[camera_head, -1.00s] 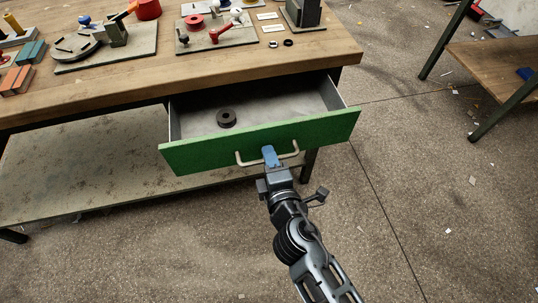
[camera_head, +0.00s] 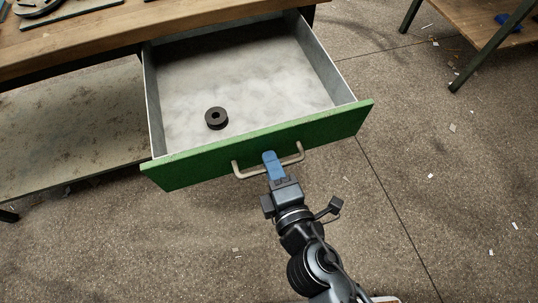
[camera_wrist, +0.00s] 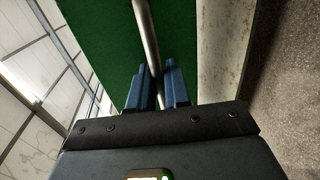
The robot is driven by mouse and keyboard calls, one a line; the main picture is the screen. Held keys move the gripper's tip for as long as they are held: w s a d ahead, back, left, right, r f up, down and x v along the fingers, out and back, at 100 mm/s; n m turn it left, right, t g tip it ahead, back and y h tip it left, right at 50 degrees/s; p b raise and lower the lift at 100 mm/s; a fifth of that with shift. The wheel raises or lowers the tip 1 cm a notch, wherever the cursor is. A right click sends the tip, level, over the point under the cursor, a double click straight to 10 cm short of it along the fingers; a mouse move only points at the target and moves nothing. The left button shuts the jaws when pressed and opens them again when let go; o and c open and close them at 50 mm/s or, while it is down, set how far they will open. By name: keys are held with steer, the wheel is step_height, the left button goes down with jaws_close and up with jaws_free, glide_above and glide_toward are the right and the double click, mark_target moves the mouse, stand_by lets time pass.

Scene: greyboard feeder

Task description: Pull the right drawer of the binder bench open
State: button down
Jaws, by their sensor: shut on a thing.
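The right drawer (camera_head: 262,143) of the binder bench has a green front and grey metal sides, and it stands far out from under the wooden top. A pale bar handle (camera_head: 240,172) is fixed to its front. My gripper (camera_head: 270,158) has blue fingers and is shut on the handle near its middle. In the wrist view the handle bar (camera_wrist: 147,40) runs between the two blue fingertips (camera_wrist: 158,85) in front of the green panel. A dark ring-shaped part (camera_head: 216,118) lies on the drawer floor, toward the front.
The bench's wooden top (camera_head: 110,35) is above and behind the drawer, with a lower shelf (camera_head: 70,130) at left. Another table (camera_head: 480,25) stands at the upper right. The concrete floor (camera_head: 440,200) at right is clear except for small scraps.

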stand_by(0.3)
steer(key=c, duration=1.3)
jaws_free()
steer(key=shift+o, duration=0.2)
steer(key=b+v, duration=0.1)
steer(key=v, duration=0.7)
steer(key=s+d+r+m+h+p, duration=0.4)
steer(key=s+d+r+m+p, duration=0.3)
steer(key=s+d+r+m, duration=1)
steer(key=s+m, duration=0.1)
steer(key=m, duration=0.3)
steer(key=shift+s+d+r, duration=0.25)
steer(key=shift+r, duration=0.1)
